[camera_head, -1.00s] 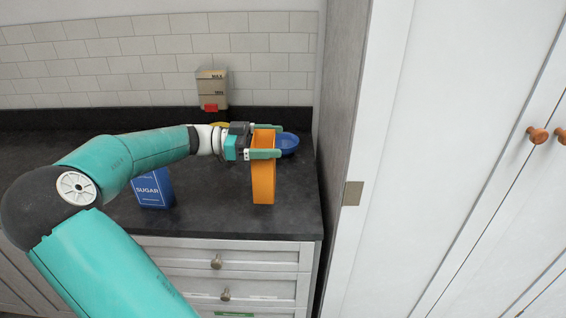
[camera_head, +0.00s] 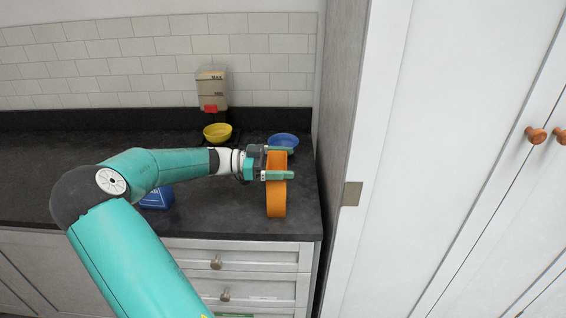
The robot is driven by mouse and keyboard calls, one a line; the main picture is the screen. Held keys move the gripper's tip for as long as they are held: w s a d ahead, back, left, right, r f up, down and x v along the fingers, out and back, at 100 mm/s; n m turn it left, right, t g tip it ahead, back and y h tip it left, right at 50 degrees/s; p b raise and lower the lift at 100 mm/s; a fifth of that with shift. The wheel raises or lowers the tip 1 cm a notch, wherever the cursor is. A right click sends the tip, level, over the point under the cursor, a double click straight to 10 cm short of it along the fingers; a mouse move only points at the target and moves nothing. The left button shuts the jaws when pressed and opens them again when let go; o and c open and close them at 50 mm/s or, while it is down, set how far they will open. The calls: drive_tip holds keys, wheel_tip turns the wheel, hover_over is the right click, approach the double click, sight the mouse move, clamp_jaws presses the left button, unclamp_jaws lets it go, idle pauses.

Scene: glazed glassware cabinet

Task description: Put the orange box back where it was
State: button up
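The orange box (camera_head: 276,200) is tall and narrow and stands roughly upright over the right part of the dark counter. My gripper (camera_head: 278,163) reaches it from the left, with one green finger on its far side and one on its near side, near the top. The gripper is shut on the box and hides part of its upper end. I cannot tell whether the bottom of the box touches the counter or hangs just above it.
A blue bowl (camera_head: 283,141) stands just behind the gripper. A yellow bowl (camera_head: 217,132) sits below a wall dispenser (camera_head: 211,89). A blue sugar box (camera_head: 157,197) is partly hidden by my arm. A tall cabinet side (camera_head: 341,120) bounds the counter (camera_head: 240,221) on the right.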

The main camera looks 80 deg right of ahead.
drive_tip(key=shift+o, duration=0.6)
drive_tip(key=shift+f, duration=0.1)
drive_tip(key=v, duration=0.7)
drive_tip(key=shift+w, duration=0.25)
drive_tip(key=w+a+f+n+t, duration=0.1)
drive_tip(key=w+a+n+t, duration=0.35)
drive_tip(key=a, duration=0.35)
drive_tip(key=w+a+f+n+t+y, duration=0.1)
drive_tip(key=w+a+f+n+t, duration=0.15)
drive_tip(key=a+n+t, duration=0.35)
drive_tip(key=w+a+f+n+t, duration=0.1)
drive_tip(key=w+a+n+t, duration=0.2)
drive_tip(key=w+a+n, duration=0.45)
drive_tip(key=s+a+r+n+t+y, duration=0.1)
drive_tip(key=a+n, duration=0.4)
drive_tip(key=a, duration=0.5)
drive_tip(key=s+a+r+n+t+y, duration=0.1)
drive_tip(key=a+r+n+t, duration=0.3)
drive_tip(key=a, duration=0.6)
drive_tip(key=s+a+r+n+t+y, duration=0.1)
drive_tip(key=s+a+r+n+t, duration=0.1)
drive_tip(key=a+n, duration=0.4)
drive_tip(key=a+r+t, duration=0.1)
drive_tip(key=a+t, duration=0.1)
drive_tip(key=a, duration=0.2)
drive_tip(key=shift+t, duration=0.35)
